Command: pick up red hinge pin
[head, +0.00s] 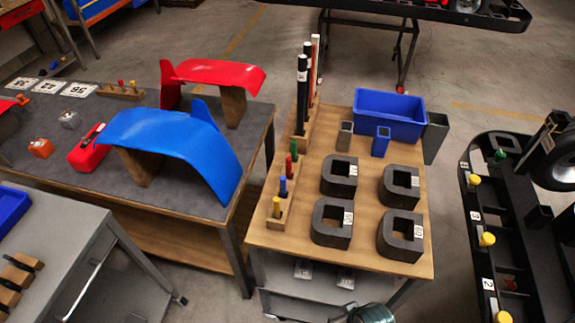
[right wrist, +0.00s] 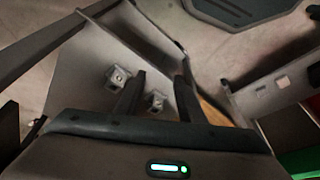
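The red hinge pin (head: 289,166) stands upright in a small wooden rack (head: 270,222) on the wooden table, in the head view. In the same row stand a yellow pin (head: 276,207), a blue pin (head: 283,186) and a green pin (head: 294,149). My right gripper (right wrist: 160,80) shows in the right wrist view with its two dark fingers apart and nothing between them. No pin is seen in that view. My left gripper is in neither view.
Tall black and white rods (head: 302,92) stand behind the pins. Several dark square blocks (head: 330,223) and a blue bin (head: 390,117) occupy the wooden table (head: 290,243). Blue bodywork (head: 185,140) lies left. A dark kart frame (head: 478,225) with yellow-topped pins stands right.

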